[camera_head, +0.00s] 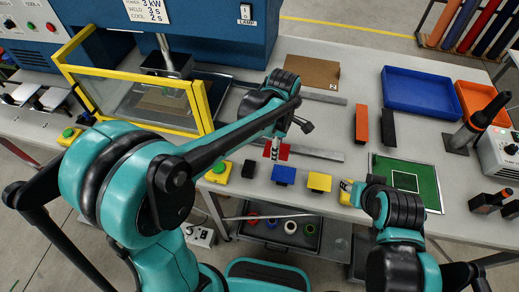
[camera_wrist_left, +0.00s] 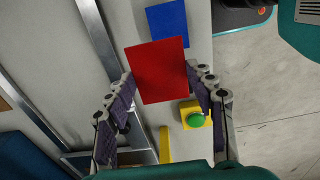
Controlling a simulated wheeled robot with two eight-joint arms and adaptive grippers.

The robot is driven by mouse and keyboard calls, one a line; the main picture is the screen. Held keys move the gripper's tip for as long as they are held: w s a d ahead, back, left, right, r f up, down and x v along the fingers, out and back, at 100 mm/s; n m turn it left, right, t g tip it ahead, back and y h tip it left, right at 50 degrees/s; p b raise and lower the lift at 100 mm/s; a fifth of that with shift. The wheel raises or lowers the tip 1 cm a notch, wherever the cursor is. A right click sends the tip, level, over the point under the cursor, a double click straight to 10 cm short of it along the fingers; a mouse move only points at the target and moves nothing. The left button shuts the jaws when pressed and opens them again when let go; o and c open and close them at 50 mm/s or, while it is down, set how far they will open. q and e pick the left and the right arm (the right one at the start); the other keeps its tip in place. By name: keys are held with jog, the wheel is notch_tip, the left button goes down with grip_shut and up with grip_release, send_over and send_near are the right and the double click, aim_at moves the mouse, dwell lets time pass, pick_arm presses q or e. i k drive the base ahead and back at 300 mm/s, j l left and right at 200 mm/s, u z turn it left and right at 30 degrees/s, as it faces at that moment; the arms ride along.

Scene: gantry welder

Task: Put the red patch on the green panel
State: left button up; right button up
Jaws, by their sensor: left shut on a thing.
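The red patch (camera_wrist_left: 157,70) is a flat red square between the two fingers of my left gripper (camera_wrist_left: 160,82) in the left wrist view. My left gripper (camera_head: 274,146) is shut on it. In the head view the red patch (camera_head: 283,152) shows partly behind the fingers, near the blue patch. The green panel (camera_head: 424,183), with a white square outline, lies at the right of the table, well apart from the red patch.
A blue patch (camera_head: 284,175) and a yellow patch (camera_head: 319,182) lie along the front edge. A yellow button box (camera_head: 218,172) sits to their left. A blue tray (camera_head: 418,92), orange block (camera_head: 361,124) and black block (camera_head: 388,127) stand behind. A yellow-framed guard (camera_head: 200,107) is at left.

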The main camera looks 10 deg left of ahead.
aim_at(404, 182)
jog(key=k, duration=1)
